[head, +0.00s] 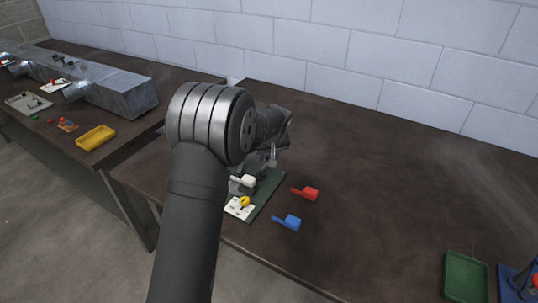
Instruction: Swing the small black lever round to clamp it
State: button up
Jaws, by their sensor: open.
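My gripper (270,157) is partly in view behind my arm, low over a dark green board (267,190) near the table's front edge. Its jaws are open, and much of it is hidden by my arm. On the board, a white rounded part (246,181) and a white plate (236,210) with a yellow knob (244,202) show below the gripper. I cannot make out the small black lever; my arm covers part of the board. Whether the gripper touches anything there cannot be told.
A red handled piece (308,193) and a blue one (288,222) lie right of the board. A green tray (466,277) and a blue object (520,284) are at far right. The left table holds a grey duct (115,90) and yellow tray (96,138). The table's right-hand middle is clear.

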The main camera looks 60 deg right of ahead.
jog(key=shift+f, duration=0.1)
grip_shut()
